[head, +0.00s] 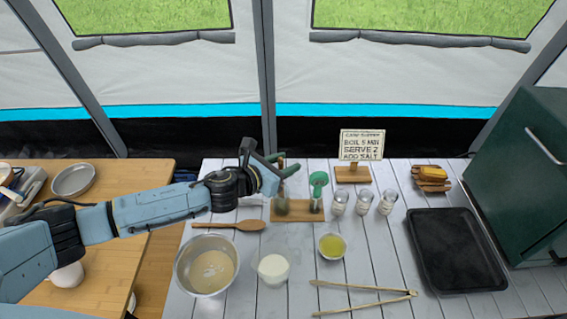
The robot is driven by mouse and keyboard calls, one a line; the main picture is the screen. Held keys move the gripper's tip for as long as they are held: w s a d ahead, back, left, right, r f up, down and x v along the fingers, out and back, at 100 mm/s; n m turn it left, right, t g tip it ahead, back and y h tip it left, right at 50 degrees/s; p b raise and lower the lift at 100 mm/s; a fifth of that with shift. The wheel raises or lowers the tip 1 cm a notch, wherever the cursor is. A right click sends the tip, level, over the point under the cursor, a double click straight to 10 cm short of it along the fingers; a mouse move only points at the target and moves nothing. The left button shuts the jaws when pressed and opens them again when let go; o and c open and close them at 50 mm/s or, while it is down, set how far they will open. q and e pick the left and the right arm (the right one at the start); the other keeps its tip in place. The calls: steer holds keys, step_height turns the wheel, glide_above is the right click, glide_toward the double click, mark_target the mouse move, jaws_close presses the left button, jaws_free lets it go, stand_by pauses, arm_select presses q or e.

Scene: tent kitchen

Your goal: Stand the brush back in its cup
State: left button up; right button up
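My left gripper (286,164) reaches in from the left, above the left end of a small wooden stand (298,214). Its two fingers look spread apart. A slim upright object with a brownish top (281,160), perhaps the brush, shows between or just behind them; the gripper partly hides it. Below it, a dark greenish cup (282,204) stands on the stand's left end, and the slim object seems to run down into it. A green round-headed tool (318,182) stands upright at the stand's right end. My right gripper is out of view.
Several small jars (363,203) stand right of the stand, with a sign (361,147) behind. A wooden spoon (232,226), mixing bowl (207,264), white cup (273,269), yellow-filled bowl (332,246) and tongs (365,302) lie in front. A black tray (455,250) is at right.

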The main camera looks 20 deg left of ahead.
arm_select(q)
steer(key=v, duration=1.3)
steer(key=shift+s+a, duration=0.1)
steer(key=shift+s, duration=0.05)
stand_by(0.4)
